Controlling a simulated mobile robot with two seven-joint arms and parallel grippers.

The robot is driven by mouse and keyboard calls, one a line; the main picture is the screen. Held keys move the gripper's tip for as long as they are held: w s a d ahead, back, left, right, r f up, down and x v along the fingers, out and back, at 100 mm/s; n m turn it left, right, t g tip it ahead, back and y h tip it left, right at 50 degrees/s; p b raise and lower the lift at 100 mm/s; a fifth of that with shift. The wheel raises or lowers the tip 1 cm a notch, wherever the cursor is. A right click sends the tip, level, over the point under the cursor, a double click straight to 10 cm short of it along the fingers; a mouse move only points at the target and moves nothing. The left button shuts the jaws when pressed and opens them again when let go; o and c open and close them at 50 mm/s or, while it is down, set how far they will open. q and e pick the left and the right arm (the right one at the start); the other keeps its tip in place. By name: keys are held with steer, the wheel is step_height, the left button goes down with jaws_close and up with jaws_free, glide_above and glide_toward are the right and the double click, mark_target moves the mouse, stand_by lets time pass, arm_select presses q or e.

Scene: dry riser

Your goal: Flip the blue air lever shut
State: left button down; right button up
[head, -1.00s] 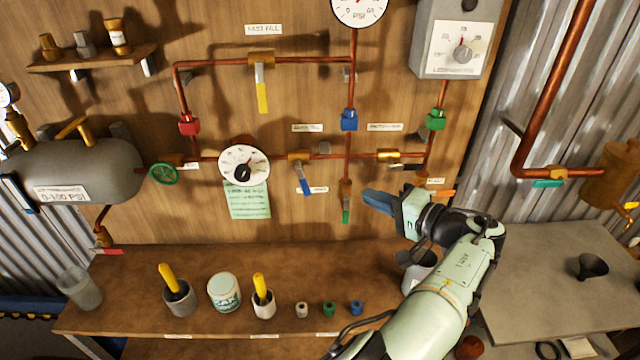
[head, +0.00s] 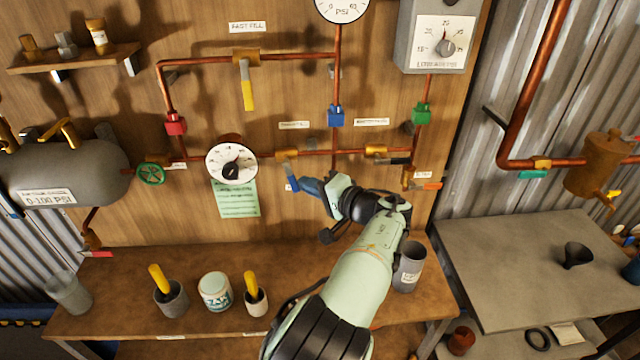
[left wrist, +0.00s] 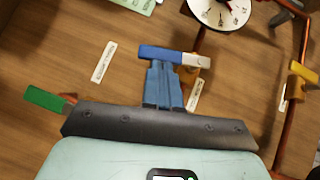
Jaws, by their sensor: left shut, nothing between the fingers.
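The blue air lever (head: 292,183) hangs down from a brass valve (head: 287,154) on the horizontal copper pipe, just right of the white dial, tilted slightly right. In the left wrist view the lever (left wrist: 160,53) shows a blue sleeve and a bare metal end. My left gripper (head: 304,186) is shut and empty, its blue fingers right beside the lever on its right side in the head view. In the left wrist view my fingertips (left wrist: 163,68) overlap the lever's blue sleeve; whether they touch it I cannot tell. My right gripper is not in view.
A white dial (head: 231,163) and green note (head: 236,199) are left of the lever. A green lever (left wrist: 47,99) is near my gripper in the left wrist view. Cups stand on the bench (head: 120,300) below.

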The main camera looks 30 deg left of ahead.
arm_select(q)
steer(key=shift+w, duration=0.15)
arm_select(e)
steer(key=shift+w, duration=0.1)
arm_select(q)
steer(key=m+y+b, duration=0.1)
steer(key=s+a+f+m+y+b, duration=0.1)
steer(key=shift+s+f+b, duration=0.1)
steer(key=shift+f+b, duration=0.05)
steer(key=shift+b, duration=0.2)
steer(key=shift+t, duration=0.3)
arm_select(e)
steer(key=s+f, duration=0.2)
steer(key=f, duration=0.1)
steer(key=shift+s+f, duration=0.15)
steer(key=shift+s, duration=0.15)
arm_select(q)
steer(key=shift+w, duration=0.25)
steer(key=shift+d, duration=0.1)
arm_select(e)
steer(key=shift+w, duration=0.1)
